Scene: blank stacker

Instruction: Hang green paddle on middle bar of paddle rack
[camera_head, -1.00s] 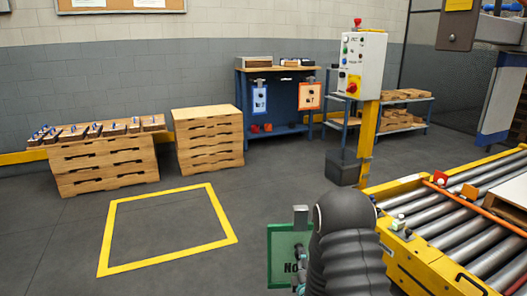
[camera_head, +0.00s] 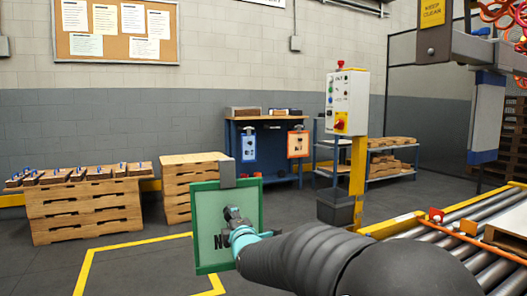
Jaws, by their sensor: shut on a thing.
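The green paddle (camera_head: 210,215) is a pale panel with a green border, dark lettering low on it and a grey hook on top (camera_head: 228,173). My gripper (camera_head: 236,220) is shut on it and holds it upright, in the air, left of centre. Behind it stands a dark blue bench-like rack (camera_head: 275,168) against the wall. A blue paddle (camera_head: 249,148) hangs at its left and an orange paddle (camera_head: 298,144) at its right. The space between them shows no paddle. The middle bar is too small to make out. The green paddle is well in front of the rack.
Stacked wooden pallets (camera_head: 85,212) stand at the left, with a second stack (camera_head: 185,175) partly behind the green paddle. A control box (camera_head: 347,102) on a yellow post (camera_head: 357,170) stands right of the rack. A roller conveyor (camera_head: 485,255) fills the lower right. Open floor shows at lower left.

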